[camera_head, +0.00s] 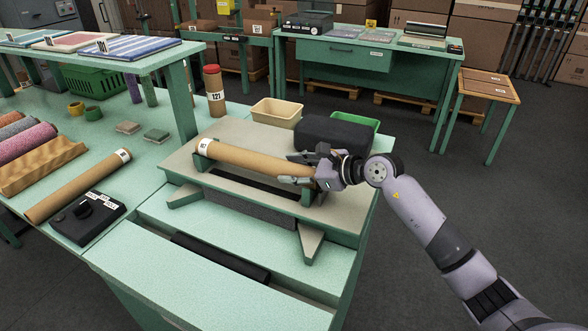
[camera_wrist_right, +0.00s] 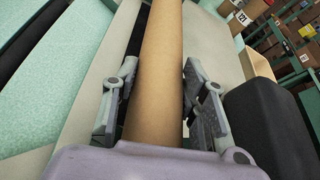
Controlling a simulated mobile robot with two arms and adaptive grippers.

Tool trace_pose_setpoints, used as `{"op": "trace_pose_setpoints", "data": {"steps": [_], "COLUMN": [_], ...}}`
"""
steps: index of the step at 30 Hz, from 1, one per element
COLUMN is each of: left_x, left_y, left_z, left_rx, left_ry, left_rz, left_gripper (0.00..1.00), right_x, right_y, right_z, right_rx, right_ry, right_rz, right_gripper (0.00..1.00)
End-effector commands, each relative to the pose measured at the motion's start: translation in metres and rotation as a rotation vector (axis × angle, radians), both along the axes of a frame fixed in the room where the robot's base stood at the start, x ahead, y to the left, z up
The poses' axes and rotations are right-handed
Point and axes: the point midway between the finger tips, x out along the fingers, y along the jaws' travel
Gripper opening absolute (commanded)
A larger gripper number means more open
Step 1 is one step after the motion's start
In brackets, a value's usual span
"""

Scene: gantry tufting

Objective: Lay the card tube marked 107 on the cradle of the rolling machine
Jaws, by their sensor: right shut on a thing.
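A brown card tube (camera_head: 250,160) with a white label at its left end lies along the rolling machine (camera_head: 222,132); the label's number is too small to read surely. Its left end is at the left post of the green cradle (camera_head: 201,158). My right gripper (camera_head: 300,171) is shut on the tube near its right end. In the right wrist view the tube (camera_wrist_right: 160,70) runs between the two fingers of the right gripper (camera_wrist_right: 158,100). Whether the right end touches its cradle post is hidden by the gripper. My left gripper is not in view.
Another card tube (camera_head: 78,186) lies left, near a black control box (camera_head: 88,218). A tube marked 121 (camera_head: 215,92) stands upright behind. A cream bin (camera_head: 277,113) and a dark block (camera_head: 330,140) sit behind the machine. The machine's front table is mostly clear.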

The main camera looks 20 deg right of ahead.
Motion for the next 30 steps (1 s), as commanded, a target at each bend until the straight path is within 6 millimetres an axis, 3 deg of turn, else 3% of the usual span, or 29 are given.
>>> {"op": "trace_pose_setpoints", "data": {"steps": [3, 4, 13, 24, 30], "left_x": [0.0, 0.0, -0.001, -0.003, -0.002], "left_y": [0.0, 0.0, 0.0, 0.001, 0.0], "left_z": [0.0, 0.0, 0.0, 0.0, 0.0], "left_rx": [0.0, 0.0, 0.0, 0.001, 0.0], "left_ry": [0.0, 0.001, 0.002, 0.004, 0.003], "left_rz": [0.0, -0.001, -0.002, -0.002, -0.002], "left_gripper": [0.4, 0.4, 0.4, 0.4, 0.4], "right_x": [0.0, 0.0, 0.0, -0.002, -0.023], "right_y": [0.0, 0.0, 0.0, -0.002, -0.019], "right_z": [0.001, 0.001, 0.001, 0.001, 0.011], "right_rx": [0.001, 0.001, 0.0, -0.002, -0.006], "right_ry": [-0.001, -0.001, 0.0, 0.001, 0.001], "right_rz": [-0.001, -0.001, 0.0, 0.0, -0.001], "right_gripper": [0.09, 0.42, 0.62, 0.63, 0.63]}}
